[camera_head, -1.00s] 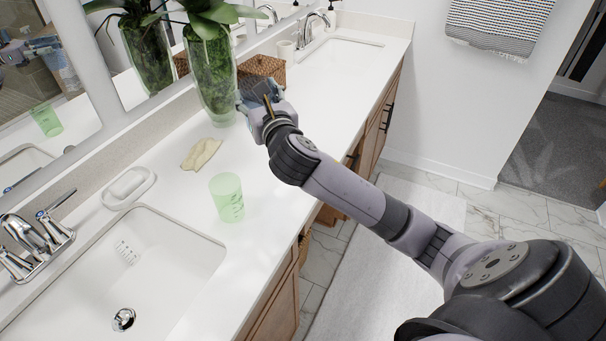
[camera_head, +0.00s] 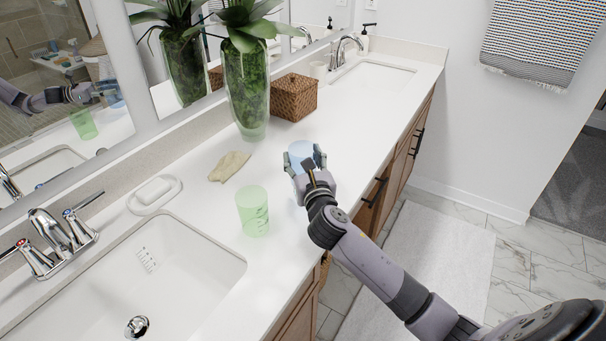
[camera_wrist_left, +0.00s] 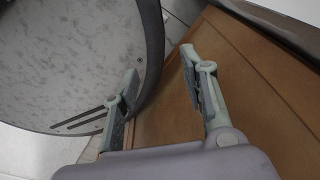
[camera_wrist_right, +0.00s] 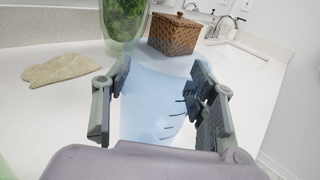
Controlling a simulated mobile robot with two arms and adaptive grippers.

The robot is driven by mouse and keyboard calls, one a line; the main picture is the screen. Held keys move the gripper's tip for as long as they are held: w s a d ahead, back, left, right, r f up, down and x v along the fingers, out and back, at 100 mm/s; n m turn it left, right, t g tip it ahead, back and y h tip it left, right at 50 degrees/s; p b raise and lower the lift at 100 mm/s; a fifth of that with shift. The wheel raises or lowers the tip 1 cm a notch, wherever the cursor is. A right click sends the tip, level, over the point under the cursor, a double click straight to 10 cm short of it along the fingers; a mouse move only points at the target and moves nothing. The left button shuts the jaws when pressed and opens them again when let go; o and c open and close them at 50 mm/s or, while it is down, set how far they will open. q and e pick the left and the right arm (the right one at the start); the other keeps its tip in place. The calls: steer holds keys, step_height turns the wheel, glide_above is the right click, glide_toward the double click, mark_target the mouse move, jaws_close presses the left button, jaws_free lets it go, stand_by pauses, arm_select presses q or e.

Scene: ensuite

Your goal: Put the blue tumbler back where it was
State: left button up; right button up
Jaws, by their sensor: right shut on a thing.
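The blue tumbler (camera_head: 299,152) is translucent and stands out between the fingers of my right gripper (camera_head: 305,165) over the white counter. In the right wrist view, the tumbler (camera_wrist_right: 155,100) looks upright, with dark marks on its side, and my right gripper (camera_wrist_right: 160,105) is shut on it from both sides. I cannot tell whether its base touches the counter. My left gripper (camera_wrist_left: 160,85) shows only in its own wrist view, open and empty, beside a wooden cabinet face and a round grey part of my body.
A green tumbler (camera_head: 252,212) stands left of my right gripper. A beige cloth (camera_head: 229,167), a plant vase (camera_head: 247,90), a woven box (camera_head: 294,97) and a soap dish (camera_head: 154,194) are on the counter (camera_head: 345,125). Sinks lie at both ends. Counter right of the gripper is clear.

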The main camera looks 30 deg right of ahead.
mark_target(303, 171)
step_height(303, 171, down, 4)
steer(key=shift+r+b, duration=0.1)
steer(key=shift+b, duration=0.35)
steer(key=shift+f, duration=0.3)
steer(key=o, duration=1.3)
steer(key=shift+r, duration=0.2)
steer(key=v, duration=1.2)
steer(key=shift+b, duration=0.35)
